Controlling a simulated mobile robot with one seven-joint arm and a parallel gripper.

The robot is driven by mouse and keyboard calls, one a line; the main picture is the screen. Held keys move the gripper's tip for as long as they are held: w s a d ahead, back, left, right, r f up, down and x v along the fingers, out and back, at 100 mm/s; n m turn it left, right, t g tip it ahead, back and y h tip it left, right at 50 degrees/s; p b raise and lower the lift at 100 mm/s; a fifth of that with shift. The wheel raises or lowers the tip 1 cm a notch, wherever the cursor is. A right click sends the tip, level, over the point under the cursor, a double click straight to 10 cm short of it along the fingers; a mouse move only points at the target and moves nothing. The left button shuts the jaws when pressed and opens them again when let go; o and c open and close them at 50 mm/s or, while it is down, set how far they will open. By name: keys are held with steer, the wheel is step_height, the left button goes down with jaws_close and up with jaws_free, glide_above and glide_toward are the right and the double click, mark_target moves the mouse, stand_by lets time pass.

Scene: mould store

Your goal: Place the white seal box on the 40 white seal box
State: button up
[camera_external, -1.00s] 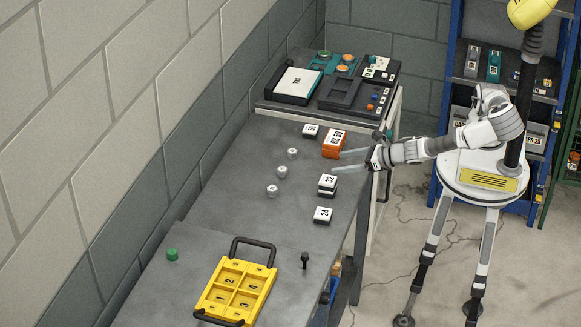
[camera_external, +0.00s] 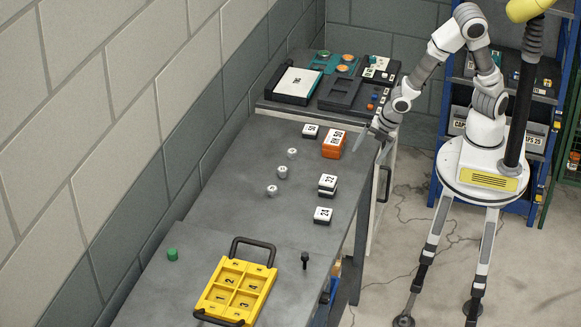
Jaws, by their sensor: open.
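Two white seal boxes are stacked on the grey table; the upper box (camera_external: 328,180) seems to read 32. The lower box (camera_external: 327,192) shows only as a side band, and its label is hidden. Another white box (camera_external: 323,215), seemingly marked 24, stands nearer the front. One more white box (camera_external: 311,131) lies at the back; its number is too small to read surely. My gripper (camera_external: 361,139) is open and empty, fingers pointing down-left, right of the orange boxes and apart from the stack.
Orange boxes (camera_external: 334,144) stand at the back beside my fingers. Several small grey knobs (camera_external: 282,172) lie left of the stack. A yellow divided tray (camera_external: 262,292), a green cap (camera_external: 172,254) and a black peg (camera_external: 305,260) are in front. Dark trays (camera_external: 343,94) fill the raised back surface.

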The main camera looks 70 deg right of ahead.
steer(key=s+d+r+m, duration=0.4)
steer(key=d+r+m, duration=0.1)
steer(key=r, duration=0.3)
steer(key=s+d+r+m, duration=0.4)
steer(key=d+r+m, duration=0.1)
steer(key=r+m, duration=0.2)
steer(key=s+d+r+m+t, duration=0.1)
steer(key=s+d+r+m, duration=0.4)
steer(key=r, duration=0.3)
steer(key=shift+d+r+m, duration=0.35)
steer(key=shift+d+m, duration=0.05)
steer(key=shift+m, duration=0.4)
